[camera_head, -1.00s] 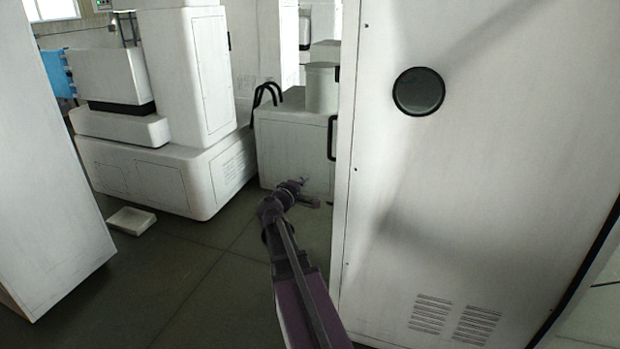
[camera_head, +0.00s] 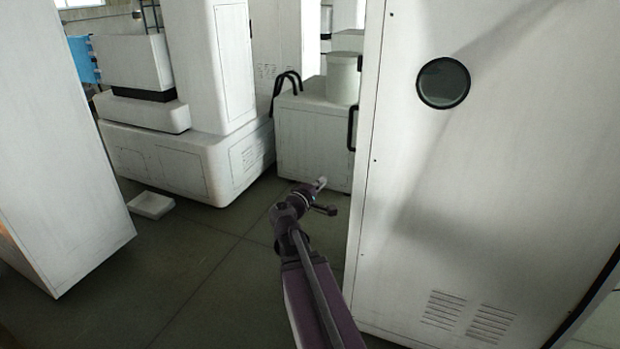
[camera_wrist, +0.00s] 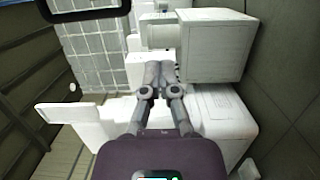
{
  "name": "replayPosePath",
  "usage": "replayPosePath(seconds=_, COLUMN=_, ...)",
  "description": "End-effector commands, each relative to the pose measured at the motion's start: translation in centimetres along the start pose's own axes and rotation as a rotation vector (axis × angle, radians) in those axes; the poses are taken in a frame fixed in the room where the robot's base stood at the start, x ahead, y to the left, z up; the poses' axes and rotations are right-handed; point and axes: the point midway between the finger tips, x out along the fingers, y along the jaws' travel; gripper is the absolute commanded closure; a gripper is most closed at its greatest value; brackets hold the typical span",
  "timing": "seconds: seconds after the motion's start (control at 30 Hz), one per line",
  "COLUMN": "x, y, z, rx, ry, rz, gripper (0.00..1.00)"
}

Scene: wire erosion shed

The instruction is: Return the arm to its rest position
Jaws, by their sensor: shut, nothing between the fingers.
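My arm reaches up from the bottom of the head view, and my gripper (camera_head: 322,183) is at its far end, small in that view, over the floor just left of the tall white cabinet. In the wrist view my gripper (camera_wrist: 158,68) shows close up, its two fingers together at the tips with nothing between them. It touches nothing that I can make out. Part of the gripper's far side is hidden in the head view.
A tall white cabinet (camera_head: 480,200) with a round dark window stands close on the right. Another white cabinet (camera_head: 60,190) stands at the left. A white machine (camera_head: 190,160) and a low white unit (camera_head: 312,140) are behind. A shallow tray (camera_head: 151,205) lies on the open floor (camera_head: 215,270).

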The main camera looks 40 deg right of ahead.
Motion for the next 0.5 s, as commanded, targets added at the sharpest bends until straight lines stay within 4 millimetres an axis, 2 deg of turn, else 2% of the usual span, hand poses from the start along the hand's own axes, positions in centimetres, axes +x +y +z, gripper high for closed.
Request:
replayPosePath(seconds=0.33, x=-0.1, y=-0.2, z=0.0, rx=0.008, ry=-0.004, rz=-0.010, gripper=1.00)
replayPosePath(seconds=0.5, x=-1.0, y=-1.3, z=0.0, rx=0.054, ry=-0.020, rz=-0.068, gripper=1.00)
